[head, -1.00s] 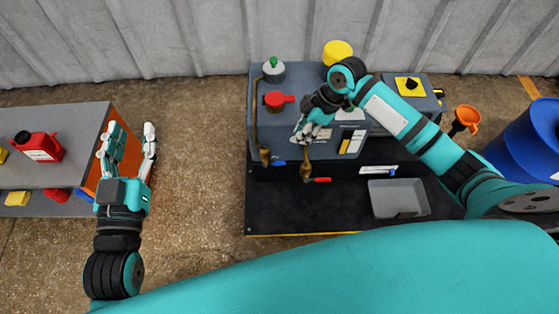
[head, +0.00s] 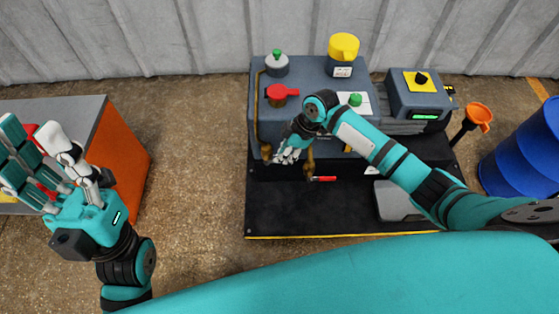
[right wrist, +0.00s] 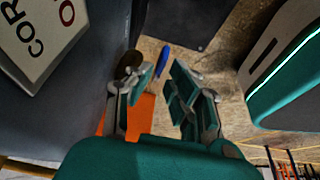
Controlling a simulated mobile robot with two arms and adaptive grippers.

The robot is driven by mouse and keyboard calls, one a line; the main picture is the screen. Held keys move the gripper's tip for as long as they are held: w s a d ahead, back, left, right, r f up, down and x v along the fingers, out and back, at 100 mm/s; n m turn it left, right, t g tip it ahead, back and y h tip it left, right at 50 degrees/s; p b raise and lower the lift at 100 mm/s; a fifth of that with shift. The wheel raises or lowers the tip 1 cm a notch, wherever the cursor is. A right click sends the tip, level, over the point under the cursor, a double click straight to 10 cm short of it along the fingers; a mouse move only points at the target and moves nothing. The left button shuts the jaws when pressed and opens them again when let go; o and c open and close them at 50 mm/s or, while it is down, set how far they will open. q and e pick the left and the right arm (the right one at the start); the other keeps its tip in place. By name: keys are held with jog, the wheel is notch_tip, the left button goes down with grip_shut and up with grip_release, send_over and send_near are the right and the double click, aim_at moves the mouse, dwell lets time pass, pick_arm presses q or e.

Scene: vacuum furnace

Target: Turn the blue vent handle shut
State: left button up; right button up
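The blue vent handle (right wrist: 163,60) shows in the right wrist view beside a round brass valve part (right wrist: 129,64), ahead of my right gripper (right wrist: 175,80). The fingers are open, with a gap between them, and the handle appears beyond their tips in line with that gap. I cannot tell whether anything touches. In the head view my right gripper (head: 286,155) is at the front of the grey machine and hides most of the handle. The brass pipe (head: 265,150) is just left of it. My left gripper (head: 38,155) is open and empty, over the left bench.
A red-handled valve (head: 323,179) hangs just right of my right gripper. A grey tray (head: 397,202) lies on the black base (head: 300,215).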

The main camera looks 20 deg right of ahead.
jog(key=shift+b+x, duration=0.55)
jog(key=shift+x, duration=1.2)
grip_shut()
